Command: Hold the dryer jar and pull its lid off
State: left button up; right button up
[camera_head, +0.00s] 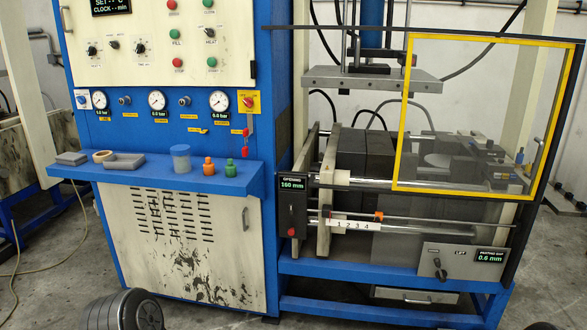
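The dryer jar (180,161) is a small see-through bluish cylinder standing upright on the blue shelf (237,184) at the front of the press cabinet. Its greyish lid (179,149) sits on top of it. Neither of my grippers shows in this view. A dark ribbed part of my arm shows at the bottom left edge, well below the shelf and apart from the jar.
An orange bottle (208,167) and a green bottle (230,168) stand just right of the jar. Grey trays (124,161) and a tape roll (103,156) lie to its left. Gauges (156,100) sit behind. A yellow-framed guard (400,120) stands at the right.

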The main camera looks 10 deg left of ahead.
aim_at(182, 164)
jog(key=i+j, duration=0.3)
jog(key=i, duration=0.15)
jog(key=i+j+z, duration=0.1)
jog(key=i+j, duration=0.2)
jog(key=i, duration=0.2)
jog(key=i+j, duration=0.3)
jog(key=i, duration=0.15)
